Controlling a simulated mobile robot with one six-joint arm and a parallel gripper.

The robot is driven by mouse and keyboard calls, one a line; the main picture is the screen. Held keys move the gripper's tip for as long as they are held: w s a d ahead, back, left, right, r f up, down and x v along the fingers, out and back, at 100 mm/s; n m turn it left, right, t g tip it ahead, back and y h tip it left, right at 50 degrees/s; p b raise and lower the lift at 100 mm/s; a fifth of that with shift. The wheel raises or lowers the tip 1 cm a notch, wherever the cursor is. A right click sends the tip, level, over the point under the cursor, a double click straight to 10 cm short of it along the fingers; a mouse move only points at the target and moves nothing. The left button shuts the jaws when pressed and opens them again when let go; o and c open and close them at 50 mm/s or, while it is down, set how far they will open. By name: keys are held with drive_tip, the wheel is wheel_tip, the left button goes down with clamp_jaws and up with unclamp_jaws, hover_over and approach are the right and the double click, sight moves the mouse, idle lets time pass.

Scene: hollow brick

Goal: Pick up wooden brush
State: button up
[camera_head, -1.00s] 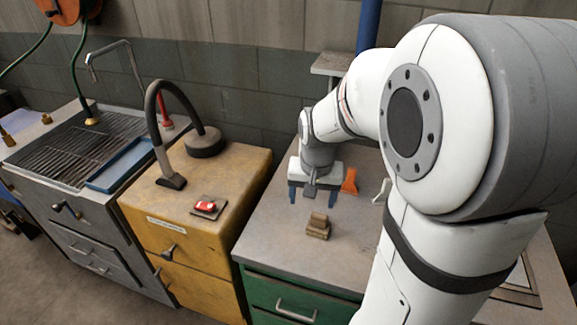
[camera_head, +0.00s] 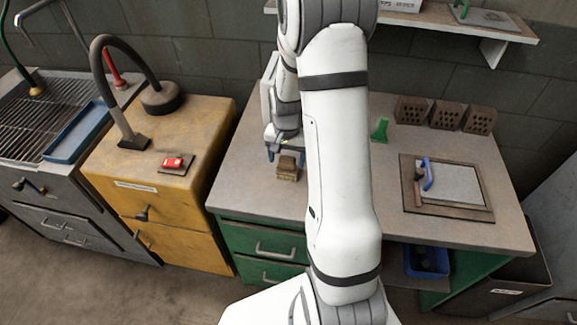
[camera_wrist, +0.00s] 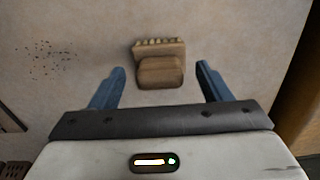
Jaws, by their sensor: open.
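The wooden brush (camera_head: 287,168) is a small brown block on the grey top of the green-drawer bench, near its front edge. In the wrist view the brush (camera_wrist: 160,66) shows a rounded handle block and a ridged strip along its far side. My gripper (camera_wrist: 160,82) is open, with its two blue fingers on either side of the brush's near end and gaps on both sides. In the head view my gripper (camera_head: 281,153) is just behind the brush, partly hidden by my arm. I cannot tell its exact height above the bench.
A green tool (camera_head: 380,130), several hollow bricks (camera_head: 445,114) and a board with a blue-handled trowel (camera_head: 427,175) are on the bench's right. A yellow cabinet (camera_head: 160,190) with a red object (camera_head: 173,162) stands left. A shelf (camera_head: 470,28) hangs above.

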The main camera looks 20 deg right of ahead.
sight(287, 166)
drive_tip(key=shift+f, duration=1.3)
drive_tip(key=c, duration=0.8)
